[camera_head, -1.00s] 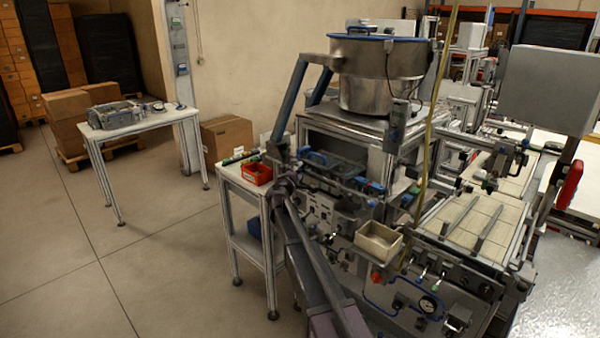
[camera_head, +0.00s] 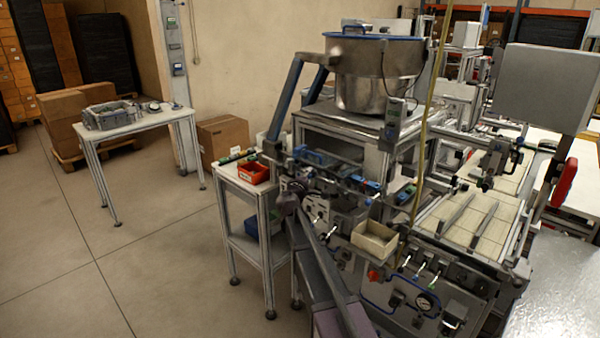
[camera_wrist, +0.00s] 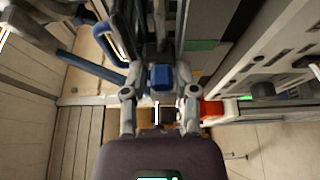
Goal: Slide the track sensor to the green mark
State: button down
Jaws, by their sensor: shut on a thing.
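In the wrist view my gripper (camera_wrist: 160,88) has both fingers closed around a small blue block (camera_wrist: 160,76), which looks like the track sensor. The block sits at a grey track (camera_wrist: 165,25) running away from me. A flat green patch (camera_wrist: 201,45), likely the green mark, lies just right of the track, further along than the block. In the head view my gripper (camera_head: 289,188) is at the left side of the machine, below the blue parts of the rail. The sensor is too small or hidden to pick out there.
The machine carries a large steel bowl (camera_head: 375,75) on top. A red bin (camera_head: 253,173) stands on a small side table close to my gripper. A beige tray (camera_head: 375,240) sticks out at the front. Blue-grey bars (camera_wrist: 75,60) lie left of the fingers. Floor at the left is open.

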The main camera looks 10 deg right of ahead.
jog(key=shift+s+d, duration=0.65)
jog(key=shift+s, duration=0.3)
jog(key=c, duration=0.7)
grip_release()
jog(key=shift+c, duration=0.2)
jog(key=shift+o, duration=0.9)
jog(key=shift+w+f, duration=0.1)
jog(key=shift+f, duration=0.05)
jog(key=v, duration=1.2)
